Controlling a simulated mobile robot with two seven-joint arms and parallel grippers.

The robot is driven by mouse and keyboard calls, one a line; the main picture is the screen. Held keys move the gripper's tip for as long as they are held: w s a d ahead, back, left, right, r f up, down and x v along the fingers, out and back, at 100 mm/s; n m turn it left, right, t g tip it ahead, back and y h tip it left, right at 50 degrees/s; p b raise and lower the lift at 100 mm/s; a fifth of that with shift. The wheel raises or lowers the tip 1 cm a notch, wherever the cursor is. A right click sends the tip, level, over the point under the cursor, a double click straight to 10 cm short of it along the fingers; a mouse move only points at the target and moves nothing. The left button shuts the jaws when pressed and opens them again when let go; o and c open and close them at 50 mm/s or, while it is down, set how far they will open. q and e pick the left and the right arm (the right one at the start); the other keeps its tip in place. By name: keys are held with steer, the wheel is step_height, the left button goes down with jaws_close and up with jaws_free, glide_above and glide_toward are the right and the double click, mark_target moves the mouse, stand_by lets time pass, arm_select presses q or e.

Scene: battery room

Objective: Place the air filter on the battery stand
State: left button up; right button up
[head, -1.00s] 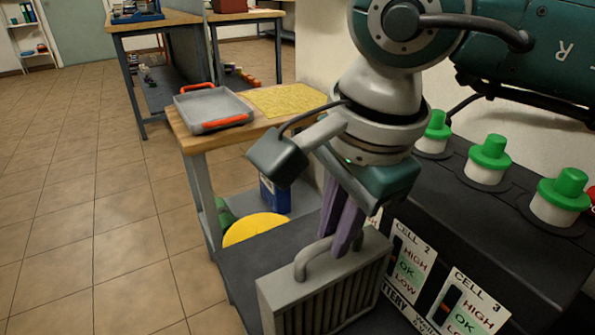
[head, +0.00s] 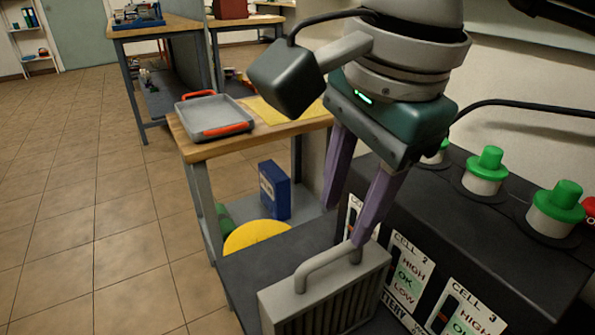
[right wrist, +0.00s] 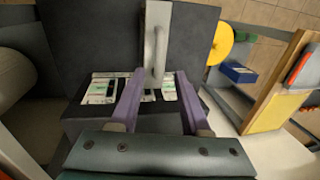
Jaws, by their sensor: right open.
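The air filter (head: 325,300) is a grey finned block with a looped handle on top. It stands upright on the dark ledge of the battery stand (head: 250,262), in front of the battery's cell labels. My right gripper (head: 345,224) is open and empty just above the filter, its purple fingers apart and pointing down. One fingertip overlaps the handle's right end in the head view; I cannot tell if they touch. In the right wrist view the filter (right wrist: 157,40) shows edge-on beyond the spread fingers (right wrist: 161,76). The filter's lower part is cut off in the head view. My left gripper is not in view.
Green-capped cells (head: 484,170) line the battery top at right. A wooden bench (head: 200,152) holds a grey tray with orange handles (head: 212,112) and a yellow mat (head: 262,112). Below are a blue box (head: 274,190) and a yellow disc (head: 256,236). Floor at left is clear.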

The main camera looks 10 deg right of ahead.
steer(key=r, duration=0.3)
steer(key=s+r, duration=0.1)
steer(key=r, duration=0.1)
steer(key=shift+d+r, duration=0.15)
steer(key=shift+r, duration=0.15)
